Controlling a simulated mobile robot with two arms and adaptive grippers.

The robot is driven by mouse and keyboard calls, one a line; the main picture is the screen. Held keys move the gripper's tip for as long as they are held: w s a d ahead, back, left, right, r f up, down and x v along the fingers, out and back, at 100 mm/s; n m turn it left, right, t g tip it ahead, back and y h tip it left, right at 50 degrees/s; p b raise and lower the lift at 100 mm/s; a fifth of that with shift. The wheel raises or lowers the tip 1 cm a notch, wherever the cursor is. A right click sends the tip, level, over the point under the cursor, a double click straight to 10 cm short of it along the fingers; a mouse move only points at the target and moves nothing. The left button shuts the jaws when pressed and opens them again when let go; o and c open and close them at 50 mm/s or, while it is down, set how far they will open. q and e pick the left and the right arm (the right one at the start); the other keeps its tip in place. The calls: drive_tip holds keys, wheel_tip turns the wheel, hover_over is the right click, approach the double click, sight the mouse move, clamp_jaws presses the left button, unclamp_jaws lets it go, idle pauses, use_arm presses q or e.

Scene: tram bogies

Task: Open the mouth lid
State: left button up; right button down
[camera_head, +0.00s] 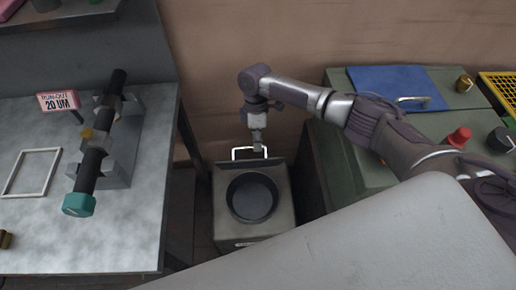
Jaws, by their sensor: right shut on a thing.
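A grey box (281,215) stands low between the bench and the green cabinet. The round dark mouth (252,197) in its top is uncovered. A dark lid (226,163) shows as a narrow strip at the box's back edge, behind the mouth, with a white bar handle (236,152) on it. My right gripper (257,148) points down at the right part of this handle and is shut on it. The fingertips hide part of the handle. My left gripper is not in view.
At left, a bench (130,235) holds a dark shaft (91,165) with a teal end and a white frame (33,172). At right, a green cabinet (340,180) carries a blue panel (385,83), a red button (459,137) and a yellow grid (503,88).

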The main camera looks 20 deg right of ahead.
drive_tip(key=shift+w+d+f, duration=0.1)
drive_tip(key=shift+w, duration=0.1)
drive_tip(key=c, duration=1.2)
unclamp_jaws()
drive_tip(key=shift+w, duration=0.1)
drive_tip(key=v, duration=1.2)
drive_tip(key=shift+f, duration=0.1)
